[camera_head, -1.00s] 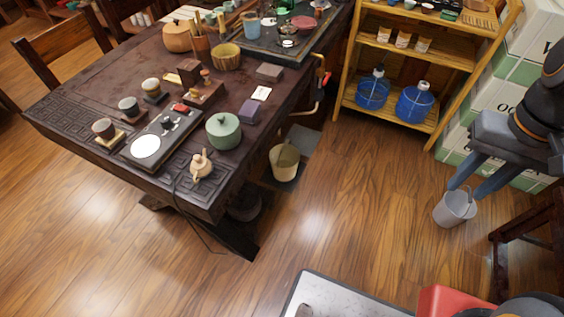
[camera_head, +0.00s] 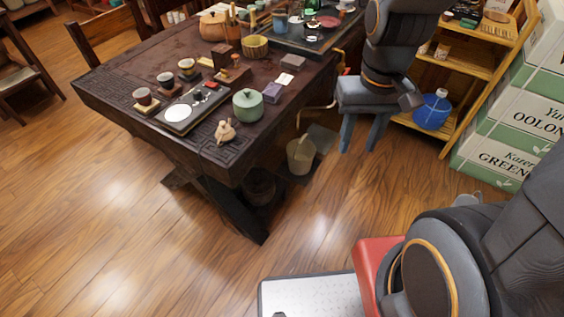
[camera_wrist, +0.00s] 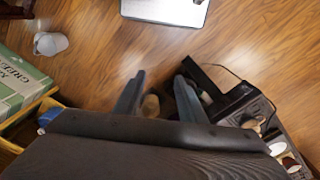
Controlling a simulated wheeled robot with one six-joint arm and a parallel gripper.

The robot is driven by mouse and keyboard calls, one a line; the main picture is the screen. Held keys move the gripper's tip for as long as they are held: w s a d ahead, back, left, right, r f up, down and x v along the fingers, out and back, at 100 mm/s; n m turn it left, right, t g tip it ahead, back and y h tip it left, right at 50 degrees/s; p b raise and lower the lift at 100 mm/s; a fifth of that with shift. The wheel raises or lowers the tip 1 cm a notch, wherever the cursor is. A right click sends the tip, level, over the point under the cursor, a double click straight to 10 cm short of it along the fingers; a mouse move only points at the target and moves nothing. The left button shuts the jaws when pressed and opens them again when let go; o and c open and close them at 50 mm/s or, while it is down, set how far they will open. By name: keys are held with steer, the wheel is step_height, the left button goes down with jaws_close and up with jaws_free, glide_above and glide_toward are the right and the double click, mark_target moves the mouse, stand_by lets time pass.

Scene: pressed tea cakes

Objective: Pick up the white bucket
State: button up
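A white-grey bucket (camera_head: 467,199) stands on the floor at right in the head view, mostly hidden behind my arm; it shows whole at upper left in the wrist view (camera_wrist: 50,43). A cream bucket (camera_head: 300,158) stands on a dark mat beside the tea table. It also shows between my fingers in the wrist view (camera_wrist: 150,107), lower down and apart from them. My gripper (camera_head: 361,138) is open and empty, fingers pointing down, right of the cream bucket and left of the white-grey one. It also shows in the wrist view (camera_wrist: 160,75).
The dark tea table (camera_head: 130,70) with teaware fills the left and back. A wooden shelf (camera_head: 478,62) with a blue water jug (camera_head: 433,110) and green-white boxes (camera_head: 508,125) stand at right. The front-left floor is open.

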steer(key=w+f+t+b, duration=0.1)
steer(key=w+f+b, duration=0.4)
steer(key=f+b, duration=0.6)
steer(key=w+f+t+b, duration=0.1)
steer(key=w+f+b, duration=0.4)
steer(key=f+b, duration=0.55)
steer(key=m+t+b, duration=0.5)
steer(key=m+b, duration=0.4)
steer(key=b, duration=0.4)
glide_toward(302, 139)
steer(key=shift+m+y, duration=0.5)
steer(key=shift+m, duration=0.4)
steer(key=b+x, duration=0.1)
steer(key=x, duration=0.2)
steer(key=d+x, duration=0.1)
steer(key=x, duration=0.2)
steer(key=shift+d+f+b, duration=0.2)
steer(key=shift+f+b, duration=0.05)
steer(key=shift+b, duration=0.1)
steer(key=shift+a+b+x, duration=0.15)
steer(key=shift+b+x, duration=0.6)
steer(key=shift+x, duration=0.5)
steer(key=shift+a+b+x, duration=0.1)
steer(key=shift+b+x, duration=0.6)
steer(key=shift+x, duration=0.55)
steer(key=shift+w+r, duration=0.1)
steer(key=shift+r, duration=0.05)
